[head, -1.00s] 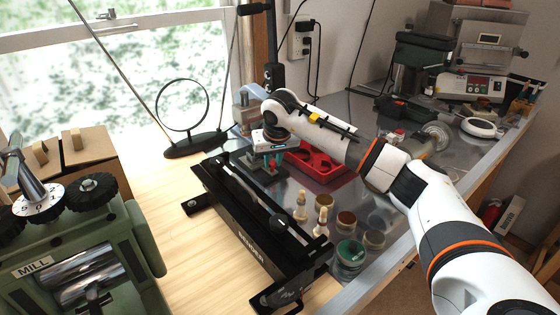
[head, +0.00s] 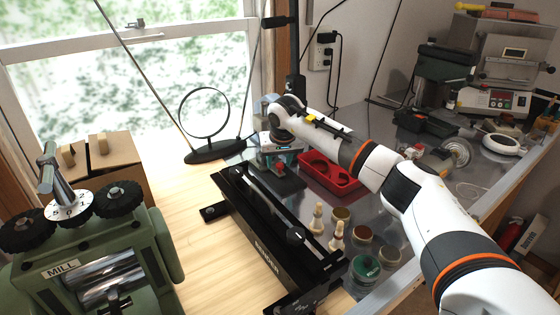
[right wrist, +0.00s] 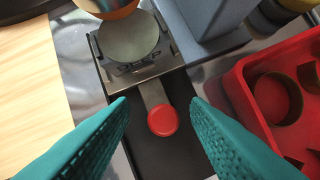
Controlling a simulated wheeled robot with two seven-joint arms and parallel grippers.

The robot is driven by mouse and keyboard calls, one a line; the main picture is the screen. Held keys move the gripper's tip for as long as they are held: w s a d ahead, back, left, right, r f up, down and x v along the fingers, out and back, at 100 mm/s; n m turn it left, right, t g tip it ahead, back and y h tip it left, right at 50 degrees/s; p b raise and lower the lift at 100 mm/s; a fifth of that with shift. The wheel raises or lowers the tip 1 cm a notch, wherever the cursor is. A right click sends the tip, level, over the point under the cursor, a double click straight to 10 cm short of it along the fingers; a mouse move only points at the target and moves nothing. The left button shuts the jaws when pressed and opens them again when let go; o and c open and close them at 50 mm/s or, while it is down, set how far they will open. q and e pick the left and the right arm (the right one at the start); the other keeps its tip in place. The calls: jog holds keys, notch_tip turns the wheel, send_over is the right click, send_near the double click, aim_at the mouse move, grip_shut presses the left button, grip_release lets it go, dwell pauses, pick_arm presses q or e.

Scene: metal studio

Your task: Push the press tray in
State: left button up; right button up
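The press tray (right wrist: 150,155) is a flat dark slide with a round red knob (right wrist: 163,121) on a short metal stem, seen in the right wrist view. It lies in front of a metal plate with raised lettering and a round silver disc (right wrist: 128,38). My right gripper (right wrist: 160,104) is open, its teal fingers on either side of the knob with gaps visible; contact is not seen. In the head view, my right gripper (head: 281,162) is at the blue-grey press (head: 266,106), and hides most of the tray. My left gripper is not in view.
A red compartment tray (head: 333,178) sits right of the press. A black bender (head: 262,225), wooden pegs and small jars stand in front. A green mill (head: 100,262) is at the left. Bare wood (head: 190,215) lies between mill and bender.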

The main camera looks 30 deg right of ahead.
jog(key=shift+s, duration=0.1)
jog(key=shift+r, duration=0.15)
jog(key=v, duration=1.1)
jog(key=shift+r+b, duration=0.35)
jog(key=shift+b, duration=0.05)
jog(key=shift+s, duration=0.1)
